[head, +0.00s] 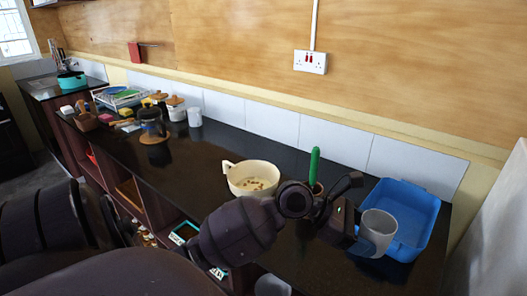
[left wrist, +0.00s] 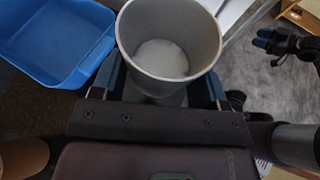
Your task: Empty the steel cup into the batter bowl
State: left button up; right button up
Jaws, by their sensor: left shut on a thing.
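The steel cup (head: 379,229) is grey and stands upright at the right of the head view. My left gripper (head: 358,230) is shut on it. In the left wrist view the cup (left wrist: 170,38) sits between the fingers, with a pale round patch at its bottom; I cannot tell if this is contents or the bare base. The cream batter bowl (head: 240,184) stands on the counter, left of the gripper and apart from the cup, with small brownish bits inside. A dark shape that looks like my right gripper (left wrist: 285,43) shows in the left wrist view; its jaws are unclear.
A blue tray (head: 425,205) lies right behind the cup. A green upright object (head: 314,166) stands between bowl and tray, partly hidden by my arm. A coffee press (head: 152,124), a white mug (head: 194,117) and a dish rack (head: 122,97) stand farther left.

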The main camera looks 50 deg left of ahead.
aim_at(259, 180)
jog(key=j, duration=1.6)
